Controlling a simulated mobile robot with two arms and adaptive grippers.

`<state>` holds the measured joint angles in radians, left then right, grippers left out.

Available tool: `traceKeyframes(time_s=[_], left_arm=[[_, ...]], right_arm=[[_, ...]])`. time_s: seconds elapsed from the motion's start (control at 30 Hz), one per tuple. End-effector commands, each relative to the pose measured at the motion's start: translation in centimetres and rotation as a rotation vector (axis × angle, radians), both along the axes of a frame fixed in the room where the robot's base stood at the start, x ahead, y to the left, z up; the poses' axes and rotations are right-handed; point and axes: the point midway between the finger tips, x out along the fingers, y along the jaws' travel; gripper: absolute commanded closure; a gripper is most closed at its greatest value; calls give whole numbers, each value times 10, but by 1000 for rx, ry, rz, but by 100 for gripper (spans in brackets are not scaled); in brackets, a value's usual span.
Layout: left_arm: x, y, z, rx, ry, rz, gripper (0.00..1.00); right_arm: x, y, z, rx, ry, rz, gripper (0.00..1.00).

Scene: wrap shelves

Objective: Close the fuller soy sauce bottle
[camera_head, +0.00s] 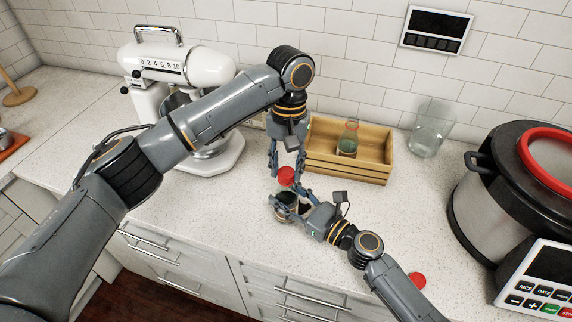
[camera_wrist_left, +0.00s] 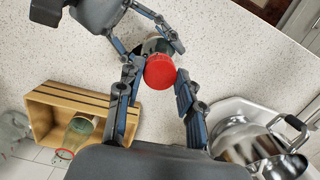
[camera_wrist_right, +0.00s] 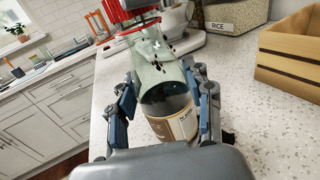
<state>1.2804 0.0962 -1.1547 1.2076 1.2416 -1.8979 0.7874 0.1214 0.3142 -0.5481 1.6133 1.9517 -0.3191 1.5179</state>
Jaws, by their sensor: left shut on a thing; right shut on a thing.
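A glass soy sauce bottle with a tan label (camera_wrist_right: 172,122) and dark liquid in its lower part is in my right gripper (camera_head: 287,204), whose fingers are closed around its body. It also shows beneath the red cap in the left wrist view (camera_wrist_left: 151,46). My left gripper (camera_wrist_left: 157,80) comes down from above, shut on a red cap (camera_wrist_left: 160,71). The cap (camera_head: 287,176) is at the bottle's mouth; I cannot tell whether it is seated. A second bottle (camera_head: 348,140) stands uncapped in the wooden crate. Another red cap (camera_head: 416,280) lies on the counter.
The wooden crate (camera_head: 335,175) sits behind my grippers. A glass jug (camera_head: 430,130) and a large cooker (camera_head: 490,200) stand right. A white stand mixer (camera_head: 190,68) stands at the back left.

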Motion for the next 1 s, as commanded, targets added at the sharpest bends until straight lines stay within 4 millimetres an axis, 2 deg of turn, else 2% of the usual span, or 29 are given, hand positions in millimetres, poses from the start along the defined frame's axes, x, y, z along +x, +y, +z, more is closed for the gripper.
traceKeyframes(time_s=[1.0], left_arm=[[-2, 0, -1, 3, -1, -2087, 76]], right_arm=[[0, 0, 0, 0, 0, 1, 100]])
